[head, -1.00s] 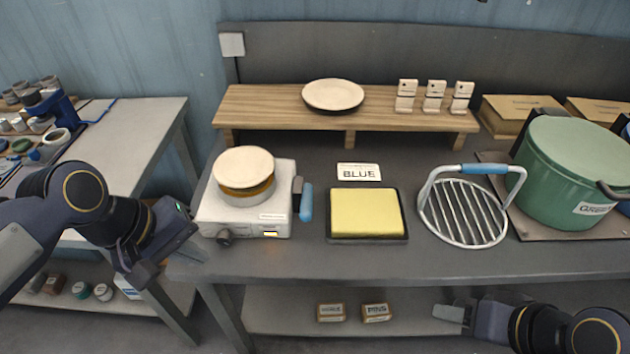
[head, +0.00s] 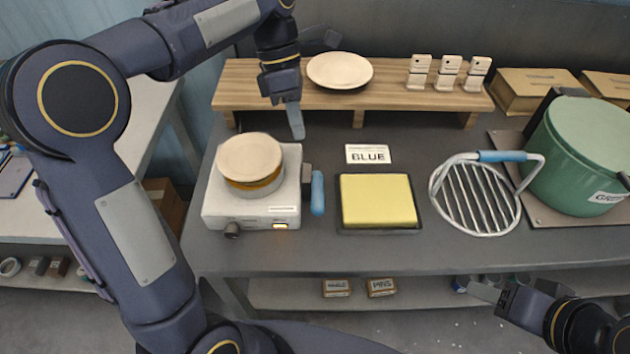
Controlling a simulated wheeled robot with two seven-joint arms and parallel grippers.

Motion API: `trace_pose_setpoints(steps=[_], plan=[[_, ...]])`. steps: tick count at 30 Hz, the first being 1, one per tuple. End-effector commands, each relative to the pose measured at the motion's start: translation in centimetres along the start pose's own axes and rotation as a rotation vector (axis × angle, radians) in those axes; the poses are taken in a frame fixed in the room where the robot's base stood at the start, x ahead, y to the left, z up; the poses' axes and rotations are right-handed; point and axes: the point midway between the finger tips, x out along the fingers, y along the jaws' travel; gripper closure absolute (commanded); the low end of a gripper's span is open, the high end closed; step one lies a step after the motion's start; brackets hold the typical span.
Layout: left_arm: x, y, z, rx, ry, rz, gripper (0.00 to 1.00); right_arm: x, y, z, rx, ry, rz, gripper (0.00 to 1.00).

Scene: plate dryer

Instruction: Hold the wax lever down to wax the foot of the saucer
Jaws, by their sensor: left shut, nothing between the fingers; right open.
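The wax warmer (head: 215,208) is a white box with a round pot holding amber wax. A cream saucer (head: 250,156) rests over the pot and hides most of the wax. The wax lever (head: 317,193) has a blue grip and stands at the right side of the warmer, untouched. My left gripper (head: 296,122) is shut and empty, pointing down above the table behind the warmer and lever, in front of the shelf. My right gripper (head: 484,290) is open and empty at the lower right, in front of the table edge.
A wooden shelf (head: 395,98) holds a cream plate (head: 340,70) and several dotted tiles. A BLUE card (head: 367,154), a yellow sponge-like block (head: 378,202), a wire rack (head: 470,215) with a blue handle and a green pot (head: 575,160) stand to the right.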

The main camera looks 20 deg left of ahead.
Motion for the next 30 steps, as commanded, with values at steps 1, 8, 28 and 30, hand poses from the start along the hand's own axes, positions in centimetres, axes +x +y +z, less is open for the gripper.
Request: trace_pose_setpoints(steps=[1,8,28,30], plan=[[0.0,0.0,0.0,0.001,0.000,0.000,1.00,0.0,0.0,0.0,0.000,0.000,0.000,0.47],[0.9,0.0,0.0,0.002,0.000,0.000,1.00,0.1,0.1,0.1,0.000,0.000,0.000,0.47],[12.9,0.0,0.0,0.002,-0.001,-0.001,1.00,0.6,0.3,0.3,0.000,0.000,0.000,0.47],[13.5,0.0,0.0,0.002,0.000,-0.001,1.00,0.6,0.3,0.3,0.000,0.000,0.000,0.47]])
